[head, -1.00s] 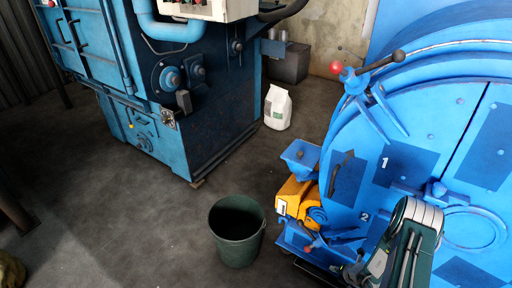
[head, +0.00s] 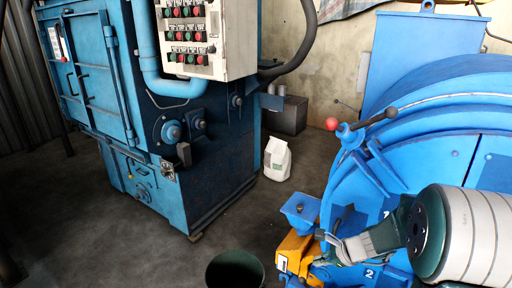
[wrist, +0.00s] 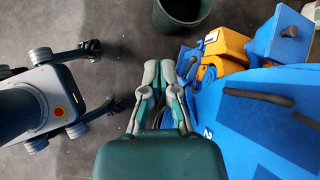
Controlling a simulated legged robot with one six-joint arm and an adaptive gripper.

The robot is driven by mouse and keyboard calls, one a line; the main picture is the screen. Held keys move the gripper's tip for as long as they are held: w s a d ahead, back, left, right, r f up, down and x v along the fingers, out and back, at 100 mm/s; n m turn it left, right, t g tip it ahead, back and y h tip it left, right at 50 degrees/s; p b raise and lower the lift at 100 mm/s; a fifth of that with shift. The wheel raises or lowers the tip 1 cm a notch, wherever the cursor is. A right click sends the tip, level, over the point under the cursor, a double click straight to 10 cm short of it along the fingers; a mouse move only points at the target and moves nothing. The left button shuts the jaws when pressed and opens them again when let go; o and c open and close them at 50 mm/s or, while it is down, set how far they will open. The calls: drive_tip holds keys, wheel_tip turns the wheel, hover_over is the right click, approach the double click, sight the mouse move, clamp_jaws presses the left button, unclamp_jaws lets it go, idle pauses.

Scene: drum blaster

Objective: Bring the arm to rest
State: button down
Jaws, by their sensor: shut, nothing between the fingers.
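My gripper (head: 332,246) shows at the lower right of the head view, pointing left, in front of the blue drum machine (head: 455,150). My green and white arm covers part of the machine's round door. In the wrist view my gripper (wrist: 158,70) is at the middle, with its grey fingertips together and nothing held between them. The floor lies beyond the fingertips, and the blue machine (wrist: 270,125) is to their right. My own body and legs show at the left of the wrist view.
A dark green bucket (head: 235,270) stands on the floor; it also shows in the wrist view (wrist: 178,12). An orange motor unit (head: 291,254) sits beside the drum machine. A white bag (head: 277,158) stands behind, near a blue cabinet (head: 215,150) with a button panel (head: 190,40). Floor between is clear.

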drive_tip(key=s+a+r+n+h, duration=0.1)
drive_tip(key=s+r+n+h, duration=0.2)
drive_tip(key=s+r+n, duration=0.6)
drive_tip(key=s+a+r+n+t+h, duration=0.1)
drive_tip(key=s+r+n+h, duration=0.2)
drive_tip(key=s+r+n, duration=0.7)
drive_tip(key=s+n, duration=0.1)
drive_tip(key=s, duration=0.4)
drive_tip(key=shift+a+h, duration=0.2)
drive_tip(key=shift+h, duration=0.2)
drive_tip(key=shift+r, duration=0.1)
idle(0.5)
